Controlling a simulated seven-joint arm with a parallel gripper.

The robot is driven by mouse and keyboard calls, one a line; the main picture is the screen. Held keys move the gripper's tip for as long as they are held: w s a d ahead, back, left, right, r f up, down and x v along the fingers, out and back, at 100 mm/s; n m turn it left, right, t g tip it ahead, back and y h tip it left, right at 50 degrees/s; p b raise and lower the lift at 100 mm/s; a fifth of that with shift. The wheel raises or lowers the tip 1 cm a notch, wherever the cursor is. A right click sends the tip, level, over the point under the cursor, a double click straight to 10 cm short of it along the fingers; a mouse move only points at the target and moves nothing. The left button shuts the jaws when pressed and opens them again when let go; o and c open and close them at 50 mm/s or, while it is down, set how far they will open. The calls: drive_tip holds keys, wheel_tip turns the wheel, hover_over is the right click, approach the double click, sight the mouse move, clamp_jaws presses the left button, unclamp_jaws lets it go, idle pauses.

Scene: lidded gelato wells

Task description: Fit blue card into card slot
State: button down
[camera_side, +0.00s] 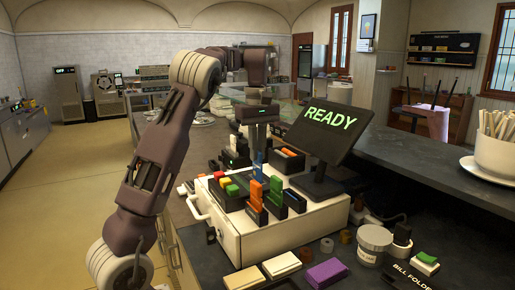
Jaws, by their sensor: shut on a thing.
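My gripper (259,150) points down above the back part of a white cabinet. It is shut on the blue card (258,161), which shows as a small blue strip just below the fingers. Black card holders stand on the cabinet top below and in front, with orange cards (256,190) in them and a green-topped one at their right. The blue card's lower edge is too small to tell whether it touches a holder. I cannot tell which opening is the card slot.
A tilted black screen (330,124) reading READY stands close right of my gripper. The white cabinet (248,241) carries a tray of coloured blocks (228,187). A purple block (327,273), a lidded jar (374,240) and a cup of sticks (497,145) sit on the dark counter.

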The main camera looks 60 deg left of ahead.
drive_tip(key=shift+f, duration=1)
drive_tip(key=c, duration=1.4)
unclamp_jaws()
drive_tip(key=shift+r, duration=2.45)
